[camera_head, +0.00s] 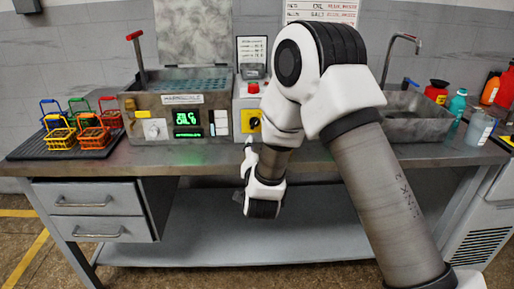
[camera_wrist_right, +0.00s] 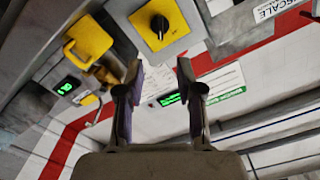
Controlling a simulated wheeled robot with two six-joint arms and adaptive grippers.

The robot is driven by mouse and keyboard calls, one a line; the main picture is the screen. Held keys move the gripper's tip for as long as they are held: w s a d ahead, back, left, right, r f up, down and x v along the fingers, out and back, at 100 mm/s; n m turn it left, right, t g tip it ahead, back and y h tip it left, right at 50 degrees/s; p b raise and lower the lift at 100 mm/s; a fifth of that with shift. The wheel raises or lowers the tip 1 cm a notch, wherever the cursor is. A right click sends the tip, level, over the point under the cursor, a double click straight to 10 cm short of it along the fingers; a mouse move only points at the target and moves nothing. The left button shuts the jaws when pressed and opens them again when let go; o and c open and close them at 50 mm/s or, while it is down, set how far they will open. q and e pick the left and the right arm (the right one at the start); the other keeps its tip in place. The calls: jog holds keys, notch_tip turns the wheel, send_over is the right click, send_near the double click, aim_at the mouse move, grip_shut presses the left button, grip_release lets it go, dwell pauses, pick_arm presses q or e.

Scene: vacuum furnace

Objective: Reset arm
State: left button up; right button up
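My right arm (camera_head: 375,185) comes in from the lower right of the head view, bends at a high white elbow and runs down in front of the bench. Its white wrist (camera_head: 262,190) hangs at the front of the bench; the fingers cannot be made out clearly there. In the right wrist view my right gripper (camera_wrist_right: 158,75) has its two dark fingers apart, with nothing between them. Beyond them are a yellow panel with a black knob (camera_wrist_right: 159,25) and a white surface with a red stripe. My left arm and gripper are not in view.
A metal bath machine (camera_head: 160,103) with its lid raised stands on the bench (camera_head: 330,163). Several coloured wire baskets stand on a black mat (camera_head: 30,148) at left. A sink (camera_head: 412,128) and bottles (camera_head: 457,103) are at right. Drawers (camera_head: 90,212) are below left.

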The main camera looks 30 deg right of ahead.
jog(key=shift+f, duration=0.1)
dwell(0.3)
jog(key=s+a+f+n+g+y+p, duration=0.25)
jog(key=s+f, duration=0.35)
jog(key=f, duration=0.6)
jog(key=s+a+f+n+g+y+p, duration=0.2)
jog(key=s+a+f+n+g+y, duration=0.15)
jog(key=s+f, duration=0.55)
jog(key=s+a+f+n+g+y, duration=0.2)
jog(key=s+a+f+n+g, duration=0.1)
jog(key=s, duration=0.7)
jog(key=s+a+f+n+g+y+p, duration=0.1)
jog(key=s+a+f+n+g, duration=0.2)
jog(key=s+f+g, duration=0.3)
jog(key=s+a+f, duration=0.1)
jog(key=s, duration=0.3)
jog(key=shift+s+f+y, duration=0.2)
jog(key=shift+s+y, duration=0.05)
jog(key=shift+y, duration=0.15)
jog(key=shift+a, duration=0.1)
